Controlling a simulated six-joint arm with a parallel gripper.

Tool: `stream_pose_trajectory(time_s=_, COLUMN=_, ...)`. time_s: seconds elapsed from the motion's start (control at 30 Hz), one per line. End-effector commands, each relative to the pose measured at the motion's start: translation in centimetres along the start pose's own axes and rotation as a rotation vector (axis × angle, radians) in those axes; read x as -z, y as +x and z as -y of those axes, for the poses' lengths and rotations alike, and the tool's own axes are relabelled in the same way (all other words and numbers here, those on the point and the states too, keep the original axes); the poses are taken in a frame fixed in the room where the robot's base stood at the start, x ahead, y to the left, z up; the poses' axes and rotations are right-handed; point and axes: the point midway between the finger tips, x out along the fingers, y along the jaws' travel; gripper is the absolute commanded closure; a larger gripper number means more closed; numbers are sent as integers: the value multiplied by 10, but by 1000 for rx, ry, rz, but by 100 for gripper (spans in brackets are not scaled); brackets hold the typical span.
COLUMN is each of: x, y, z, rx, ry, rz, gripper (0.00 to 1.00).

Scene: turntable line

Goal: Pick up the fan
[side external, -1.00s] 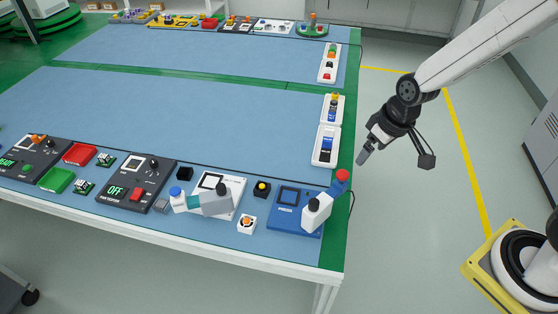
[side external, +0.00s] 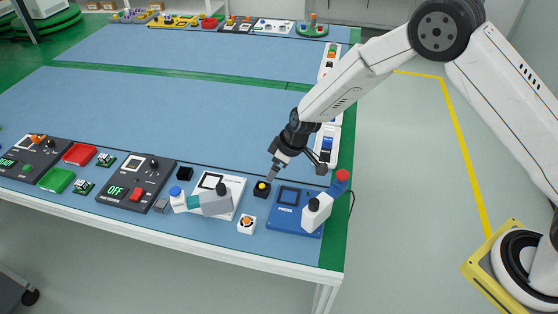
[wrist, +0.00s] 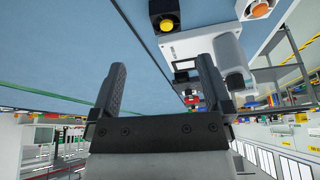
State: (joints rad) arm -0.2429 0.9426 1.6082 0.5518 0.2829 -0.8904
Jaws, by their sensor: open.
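No part is plainly recognisable as a fan, and I cannot tell which one is meant. Small candidates on the blue mat in the side view are a black cube with a yellow round top (side external: 262,188), a white cube with an orange top (side external: 247,225) and a plain black cube (side external: 184,173). My gripper (side external: 271,175) hangs just above and behind the yellow-topped cube, apart from it. In the wrist view my gripper (wrist: 162,80) is open, with nothing between the fingers. The yellow-topped cube (wrist: 166,22) lies beyond the fingertips there.
A blue station (side external: 288,196) with a white, red-topped device (side external: 317,213) stands right of the cubes. A white station (side external: 207,182) with a grey-teal device (side external: 215,202) stands left. Black panels (side external: 124,175) lie farther left. The mat's middle (side external: 170,110) is clear.

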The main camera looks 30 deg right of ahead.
Motion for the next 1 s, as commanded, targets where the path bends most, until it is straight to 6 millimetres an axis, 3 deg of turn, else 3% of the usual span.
stream_pose_trajectory(time_s=0.2, x=8, y=26, z=7, rx=10, ry=-50, rz=-14, gripper=0)
stream_pose_trajectory(time_s=1.0, x=9, y=55, z=8, rx=11, ry=-54, rz=-16, gripper=0)
